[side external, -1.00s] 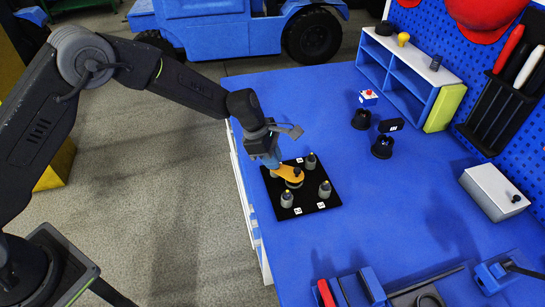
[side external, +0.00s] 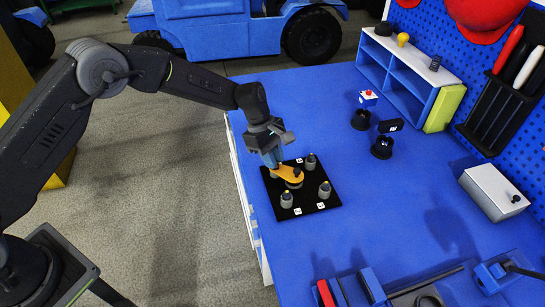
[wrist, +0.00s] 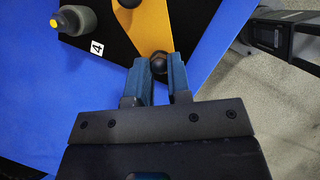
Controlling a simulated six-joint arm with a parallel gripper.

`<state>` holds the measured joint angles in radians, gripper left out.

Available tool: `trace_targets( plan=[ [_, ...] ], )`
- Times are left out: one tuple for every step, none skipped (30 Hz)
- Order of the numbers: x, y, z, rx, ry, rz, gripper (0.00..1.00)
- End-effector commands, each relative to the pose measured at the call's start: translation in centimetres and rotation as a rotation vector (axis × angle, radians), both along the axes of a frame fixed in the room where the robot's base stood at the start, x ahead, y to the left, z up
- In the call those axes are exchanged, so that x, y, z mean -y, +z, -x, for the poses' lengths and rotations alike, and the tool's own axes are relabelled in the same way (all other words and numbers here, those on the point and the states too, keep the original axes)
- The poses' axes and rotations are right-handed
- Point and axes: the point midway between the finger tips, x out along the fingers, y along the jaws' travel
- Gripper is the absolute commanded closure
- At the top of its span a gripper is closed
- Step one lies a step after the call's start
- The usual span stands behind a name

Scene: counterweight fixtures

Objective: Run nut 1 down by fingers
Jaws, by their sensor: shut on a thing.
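My gripper (wrist: 158,78) has its blue fingers shut on a small dark round piece (wrist: 158,63), which I take to be nut 1; no number shows on it. The fingers hide most of it. An orange-yellow strap (side external: 288,176) lies on the black square plate (side external: 311,195) beside the fingertips. In the side view my gripper (side external: 271,160) points down at the plate's far left corner.
In the wrist view a white "4" label (wrist: 97,47) lies near a grey post (wrist: 76,20). Dark round parts (side external: 382,147), a shelf (side external: 410,68) and a grey box (side external: 494,190) stand farther right. The blue table (side external: 400,215) between is clear.

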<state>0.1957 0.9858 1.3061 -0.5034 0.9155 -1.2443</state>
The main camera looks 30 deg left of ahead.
Motion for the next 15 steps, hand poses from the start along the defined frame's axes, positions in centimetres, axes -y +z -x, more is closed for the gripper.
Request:
trace_targets(
  plan=[
    [0.04,0.01,-0.12,0.001,-0.044,0.001,1.00],
    [0.04,-0.04,-0.10,0.000,-0.073,0.001,1.00],
    [0.05,-0.02,-0.16,0.000,-0.111,0.001,1.00],
    [0.07,-0.01,-0.17,0.000,-0.139,0.001,1.00],
    [0.08,0.02,-0.22,0.001,-0.167,0.001,1.00],
    [0.08,-0.03,-0.22,0.000,-0.207,0.000,1.00],
    [0.10,-0.02,-0.23,0.000,-0.235,0.001,1.00],
    [0.11,-0.01,-0.27,0.000,-0.263,0.001,1.00],
    [0.13,0.00,-0.29,0.000,-0.302,0.001,1.00],
    [0.14,-0.02,-0.31,0.000,-0.330,0.000,1.00],
    [0.15,-0.03,-0.33,0.000,-0.358,0.001,1.00],
    [0.17,0.01,-0.36,0.001,-0.397,0.001,1.00],
    [0.17,-0.02,-0.37,0.001,-0.425,0.000,1.00],
    [0.19,-0.02,-0.39,-0.001,-0.454,0.001,1.00],
    [0.22,-0.01,-0.41,0.000,-0.491,0.001,1.00]
  ],
)
